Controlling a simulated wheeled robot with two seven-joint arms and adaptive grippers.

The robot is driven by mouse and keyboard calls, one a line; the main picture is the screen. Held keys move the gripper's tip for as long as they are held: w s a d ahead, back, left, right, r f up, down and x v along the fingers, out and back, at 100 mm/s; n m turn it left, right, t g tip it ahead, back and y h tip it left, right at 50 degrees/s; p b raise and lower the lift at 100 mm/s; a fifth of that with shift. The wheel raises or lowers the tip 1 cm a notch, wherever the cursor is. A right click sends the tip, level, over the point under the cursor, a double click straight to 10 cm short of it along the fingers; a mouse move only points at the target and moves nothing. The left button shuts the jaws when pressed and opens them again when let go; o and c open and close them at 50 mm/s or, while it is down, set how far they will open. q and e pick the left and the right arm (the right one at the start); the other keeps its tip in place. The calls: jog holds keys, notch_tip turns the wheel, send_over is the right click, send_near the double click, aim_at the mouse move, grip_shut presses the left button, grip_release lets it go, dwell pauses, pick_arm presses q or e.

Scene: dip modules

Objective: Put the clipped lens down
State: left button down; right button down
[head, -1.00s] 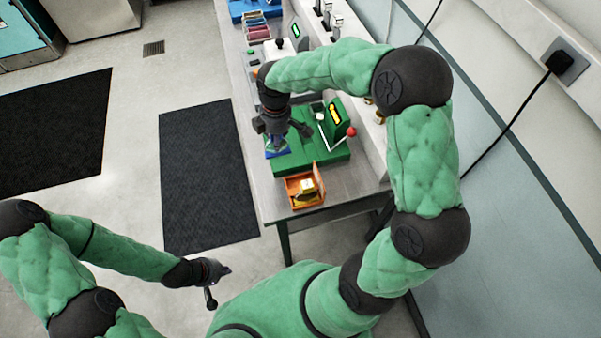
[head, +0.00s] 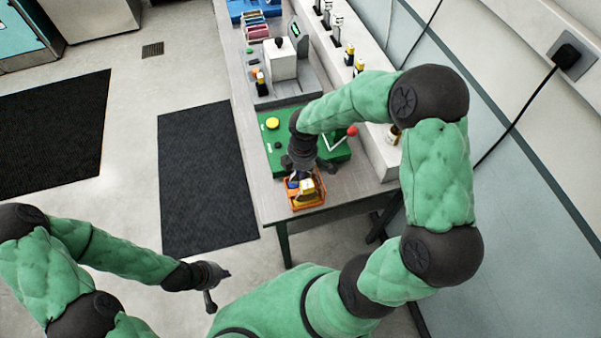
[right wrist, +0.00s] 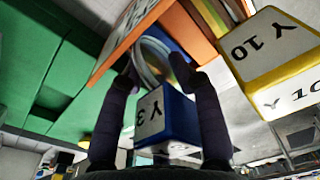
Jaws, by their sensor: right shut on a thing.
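The clipped lens (right wrist: 165,118) is a blue and white block marked "Y 3" with a round clear lens at its far end. My right gripper (right wrist: 157,75) is shut on it, one dark finger on each side. In the head view my right gripper (head: 302,163) is over the orange box (head: 310,204) at the table's near end, and the lens block is partly hidden. A yellow and white block (right wrist: 265,60) marked "Y 10" is beside the held block in the wrist view. My left gripper (head: 218,286) is open and empty, away from the table.
A green station (head: 270,150) with a yellow button (head: 272,123) and a red-knobbed lever (head: 352,131) stands just behind the orange box. A grey station (head: 282,95) is farther back. A raised shelf with small bottles runs along the right.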

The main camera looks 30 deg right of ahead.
jog(key=shift+f, duration=0.15)
jog(key=c, duration=1.1)
grip_release()
jog(key=shift+w+r, duration=0.1)
jog(key=shift+r, duration=0.45)
jog(key=r, duration=0.3)
jog(key=r+p, duration=0.1)
jog(key=r, duration=0.3)
jog(key=r+p, duration=0.1)
jog(key=r, duration=0.3)
jog(key=shift+d+r, duration=0.1)
jog(key=shift+d, duration=0.2)
